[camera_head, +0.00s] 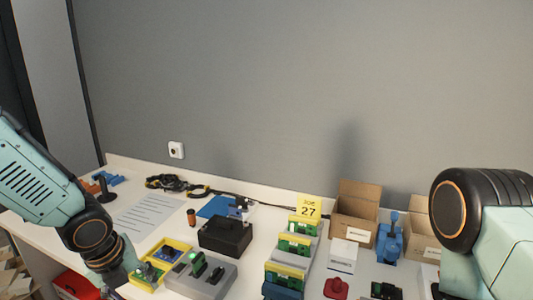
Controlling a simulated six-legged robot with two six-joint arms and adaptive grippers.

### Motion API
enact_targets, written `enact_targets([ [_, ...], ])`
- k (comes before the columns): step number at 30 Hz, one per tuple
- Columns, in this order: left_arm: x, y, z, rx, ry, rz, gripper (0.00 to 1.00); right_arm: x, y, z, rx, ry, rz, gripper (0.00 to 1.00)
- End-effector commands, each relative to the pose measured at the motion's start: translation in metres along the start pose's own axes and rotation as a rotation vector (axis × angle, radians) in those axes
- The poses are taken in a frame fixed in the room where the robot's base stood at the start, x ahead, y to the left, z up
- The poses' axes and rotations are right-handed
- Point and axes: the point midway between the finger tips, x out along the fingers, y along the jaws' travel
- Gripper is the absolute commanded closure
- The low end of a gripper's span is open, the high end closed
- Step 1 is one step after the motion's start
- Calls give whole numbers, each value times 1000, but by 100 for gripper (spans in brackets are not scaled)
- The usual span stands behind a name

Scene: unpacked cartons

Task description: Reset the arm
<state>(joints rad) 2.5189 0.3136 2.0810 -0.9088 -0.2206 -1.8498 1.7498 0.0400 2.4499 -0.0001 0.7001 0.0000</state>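My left arm (88,232) comes in from the left, bent downward over the left part of the white table. Its end is at the bottom edge of the head view, beside a yellow tray with a green board (160,262); the fingers are cut off or too dark to read. My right arm (465,215) fills the right edge, close to the camera. Its gripper is not visible. I see nothing held by either arm.
The white table (265,218) carries a black box (225,236), a grey fixture (208,280), yellow-green racks (292,250), an open carton (356,212), a blue device (390,240) and a paper sheet (146,214). A grey wall (280,90) stands behind. Space above the table is clear.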

Motion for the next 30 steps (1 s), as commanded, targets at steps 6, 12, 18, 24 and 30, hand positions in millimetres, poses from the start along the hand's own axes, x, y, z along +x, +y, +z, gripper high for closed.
enact_targets([
  [6, 5, -29, -18, -600, 51, -150, 43, 1, 0, 0, 0, 0, 0, 60],
  [12, 28, -37, -48, -1176, 146, -204, 43, 4, 0, 0, 0, 0, 0, 60],
  [18, 66, -19, -90, -1775, 214, -171, 43, 10, 0, 0, 0, 0, 0, 60],
  [24, 116, 41, -159, -2377, 142, -47, 43, 20, 0, 0, 0, 0, 0, 60],
  [30, 144, 120, -243, -2569, -65, 153, 43, 29, 0, 0, 0, 0, 0, 60],
])
